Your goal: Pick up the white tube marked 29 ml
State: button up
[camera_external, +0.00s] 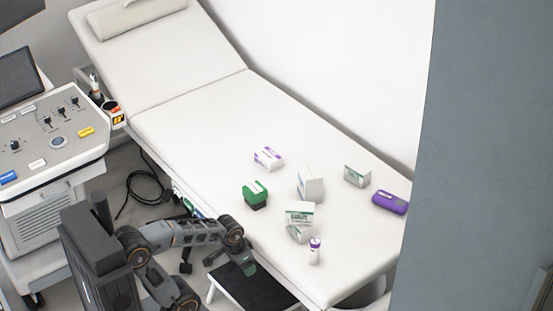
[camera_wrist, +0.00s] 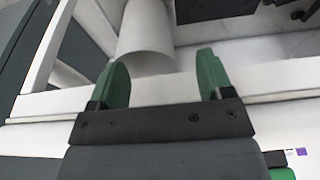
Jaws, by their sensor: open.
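A small white tube with purple bands (camera_external: 315,252) stands upright near the front edge of the exam bed, in the external view; its marking is too small to read. I cannot make it out in the wrist view. My gripper (camera_external: 247,267) is off the bed's near side, to the left of the tube and apart from it. In the wrist view my gripper (camera_wrist: 163,66) has its two green fingers wide apart with nothing between them.
On the bed (camera_external: 190,112) are a green-and-black item (camera_external: 255,195), a white-and-purple box (camera_external: 268,158), a white box (camera_external: 310,184), a green-white carton (camera_external: 300,218), a small carton (camera_external: 357,176) and a purple case (camera_external: 390,203). A black-topped step (camera_external: 255,290) is below.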

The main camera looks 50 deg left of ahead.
jog(key=shift+c, duration=1.2)
jog(key=n+t+h+p, duration=0.7)
jog(key=n+h, duration=0.2)
jog(key=n, duration=1.6)
send_near(311, 254)
jog(key=x, duration=0.4)
jog(key=shift+s+a+f, duration=0.1)
jog(key=shift+s+f, duration=0.15)
jog(key=shift+f, duration=0.15)
jog(key=shift+w+a+r+n, duration=0.15)
jog(key=shift+w+n, duration=0.1)
jog(key=shift+n, duration=0.55)
jog(key=shift+w+n, duration=0.25)
jog(key=shift+n, duration=0.05)
jog(key=shift+w, duration=0.3)
jog(key=b+x, duration=0.2)
jog(key=x, duration=0.3)
jog(key=shift+w+d+f+b, duration=0.1)
jog(key=shift+d+f+b, duration=0.15)
jog(key=shift+d+b, duration=0.1)
jog(key=shift+w+d+f, duration=0.1)
jog(key=shift+w+d, duration=0.25)
jog(key=shift+w, duration=0.1)
